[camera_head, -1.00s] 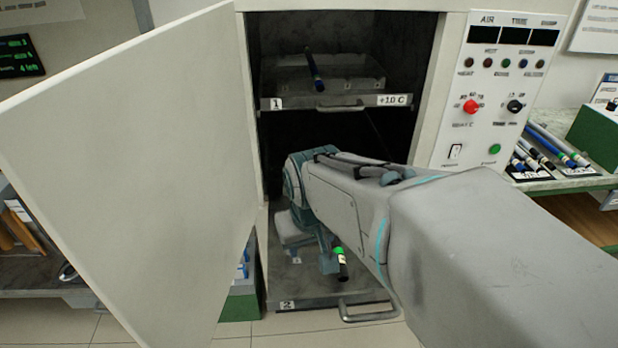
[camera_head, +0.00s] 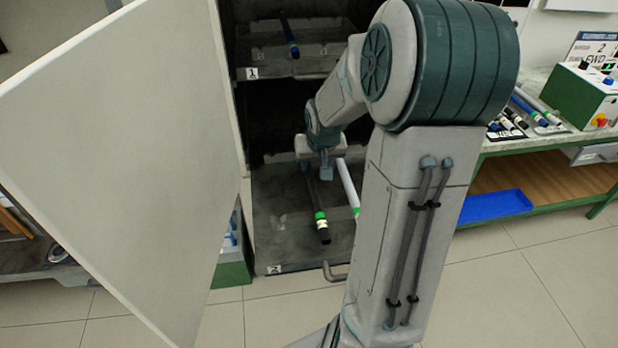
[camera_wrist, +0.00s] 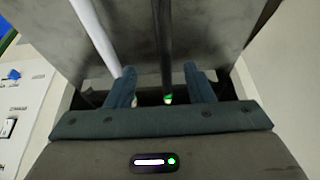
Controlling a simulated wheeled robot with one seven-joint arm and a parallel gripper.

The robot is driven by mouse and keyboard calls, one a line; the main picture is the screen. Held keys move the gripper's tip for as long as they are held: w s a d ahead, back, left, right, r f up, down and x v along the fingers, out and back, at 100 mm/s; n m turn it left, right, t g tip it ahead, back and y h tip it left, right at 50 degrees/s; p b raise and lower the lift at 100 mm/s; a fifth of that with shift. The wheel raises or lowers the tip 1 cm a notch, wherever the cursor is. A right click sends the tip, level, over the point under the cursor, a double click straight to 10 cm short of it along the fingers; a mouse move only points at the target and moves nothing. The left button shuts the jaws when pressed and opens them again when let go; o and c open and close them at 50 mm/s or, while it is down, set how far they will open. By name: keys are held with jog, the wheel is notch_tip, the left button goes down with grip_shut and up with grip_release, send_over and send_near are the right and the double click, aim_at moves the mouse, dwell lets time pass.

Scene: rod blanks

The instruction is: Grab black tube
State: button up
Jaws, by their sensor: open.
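A black tube (camera_head: 318,204) with a green band and black end lies on the lower drawer (camera_head: 275,235), labelled 2, pointing toward the front. A white tube (camera_head: 348,185) lies to its right, partly hidden behind my arm. My gripper (camera_head: 326,172) is over the back part of the tubes. In the wrist view, my gripper (camera_wrist: 158,74) is open, with its two fingers apart. The black tube (camera_wrist: 163,40) runs between the fingers, nearer the right one. The white tube (camera_wrist: 95,35) passes by the left finger. I cannot tell the height of the fingers above the black tube.
An open cabinet door (camera_head: 120,150) stands at the left. An upper shelf (camera_head: 310,62), labelled 1, holds a dark tube with a blue end (camera_head: 290,35) above my gripper. A bench at the right carries more tubes and a green box (camera_head: 580,95). The floor in front is clear.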

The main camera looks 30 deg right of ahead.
send_over(311, 179)
jog(key=s, duration=0.2)
notch_tip(311, 179, down, 4)
jog(key=shift+s+f+b, duration=0.1)
jog(key=shift+s+b, duration=0.05)
jog(key=shift+b, duration=0.15)
jog(key=shift+a+b+x, duration=0.15)
jog(key=shift+x, duration=1.15)
jog(key=shift+a+b+x, duration=0.1)
jog(key=shift+b+x, duration=0.05)
jog(key=shift+x, duration=1.15)
jog(key=shift+c, duration=0.3)
grip_shut()
